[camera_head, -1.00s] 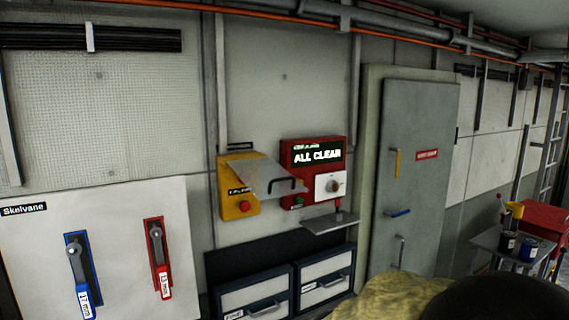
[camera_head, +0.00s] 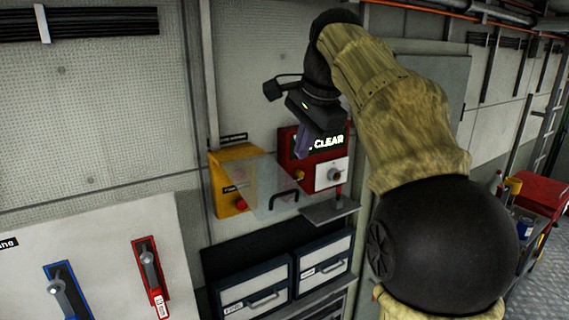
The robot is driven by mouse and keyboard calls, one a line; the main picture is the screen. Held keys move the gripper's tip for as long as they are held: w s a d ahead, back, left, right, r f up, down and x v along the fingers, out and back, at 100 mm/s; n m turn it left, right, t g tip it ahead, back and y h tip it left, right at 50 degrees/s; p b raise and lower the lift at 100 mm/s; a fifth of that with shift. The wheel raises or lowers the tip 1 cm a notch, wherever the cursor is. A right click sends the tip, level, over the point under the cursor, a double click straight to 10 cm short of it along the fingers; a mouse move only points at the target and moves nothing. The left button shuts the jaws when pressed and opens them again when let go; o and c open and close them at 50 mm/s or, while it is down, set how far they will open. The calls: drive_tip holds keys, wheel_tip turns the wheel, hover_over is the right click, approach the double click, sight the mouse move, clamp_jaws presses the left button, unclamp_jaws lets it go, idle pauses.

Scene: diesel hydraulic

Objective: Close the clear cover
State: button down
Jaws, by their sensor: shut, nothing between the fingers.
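The clear cover (camera_head: 258,180) is a see-through panel with a black handle (camera_head: 285,198). It stands out from the front of a yellow box (camera_head: 226,204) on the wall, slanting down to the right, and is not flat against it. A red button (camera_head: 240,204) shows on the yellow box. My gripper (camera_head: 302,150) is shut and empty. In the picture it is above and right of the cover, in front of the red ALL CLEAR panel (camera_head: 325,150), whose sign it partly hides. I see no contact with the cover.
A small grey shelf (camera_head: 328,211) sits below the red panel. Drawers (camera_head: 255,291) are lower down. A white board with a blue handle (camera_head: 62,290) and a red handle (camera_head: 150,275) is at the left. My arm hides much of the grey door (camera_head: 445,85).

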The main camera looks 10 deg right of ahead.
wheel_tip(320, 180, up, 2)
drive_tip(key=shift+s+r+m, duration=0.1)
drive_tip(key=shift+r+m, duration=0.15)
drive_tip(key=shift+m, duration=0.05)
drive_tip(key=shift+f, duration=0.1)
drive_tip(key=p, duration=0.3)
approach(286, 193)
drive_tip(key=x, duration=0.6)
drive_tip(key=shift+w+f, duration=0.2)
drive_tip(key=shift+f, duration=0.15)
drive_tip(key=shift+a+f+b, duration=0.1)
drive_tip(key=shift+f+b, duration=0.1)
drive_tip(key=shift+b, duration=0.35)
